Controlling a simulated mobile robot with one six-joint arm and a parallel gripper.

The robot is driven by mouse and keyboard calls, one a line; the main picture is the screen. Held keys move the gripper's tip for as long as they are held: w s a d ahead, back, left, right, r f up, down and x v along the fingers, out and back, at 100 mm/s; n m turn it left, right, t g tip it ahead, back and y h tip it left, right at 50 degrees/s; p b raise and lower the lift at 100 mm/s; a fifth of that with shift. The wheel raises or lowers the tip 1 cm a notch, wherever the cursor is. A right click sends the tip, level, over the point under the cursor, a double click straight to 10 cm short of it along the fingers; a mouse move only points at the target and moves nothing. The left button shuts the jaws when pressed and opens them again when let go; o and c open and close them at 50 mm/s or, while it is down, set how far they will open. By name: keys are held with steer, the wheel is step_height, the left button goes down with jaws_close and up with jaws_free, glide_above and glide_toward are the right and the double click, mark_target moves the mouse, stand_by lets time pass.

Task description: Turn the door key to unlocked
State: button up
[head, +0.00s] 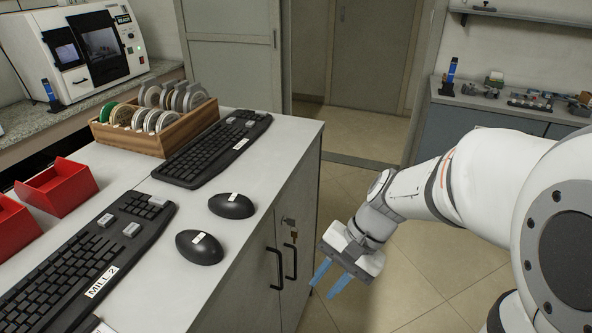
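The door key (294,235) is small and orange-brown. It sits in a lock plate near the top of the right cabinet door, above a black handle (291,262). Which way the key is turned is too small to tell. My gripper (329,279) is white with two blue fingers. It is open and empty, with a gap between the fingers. It appears in front of the cabinet (262,285), below and to the right of the key, and apart from it in the picture. My arm comes in from the right.
The countertop holds two keyboards (214,148), two black mice (231,206), a wooden rack of discs (160,142) and red bins (57,187). A second black handle (275,269) is on the left door. The tiled floor (420,285) right of the cabinet is clear.

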steer(key=w+a+f+m+y, duration=0.2)
steer(key=w+m+y, duration=0.2)
steer(key=m+t+y, duration=0.7)
steer(key=m+t, duration=0.2)
steer(key=m, duration=0.4)
glide_toward(284, 218)
steer(key=x, duration=0.6)
steer(key=shift+s+a+r, duration=0.1)
steer(key=shift+a+r, duration=0.05)
steer(key=shift+a, duration=0.05)
steer(key=shift+c, duration=0.6)
jaws_close()
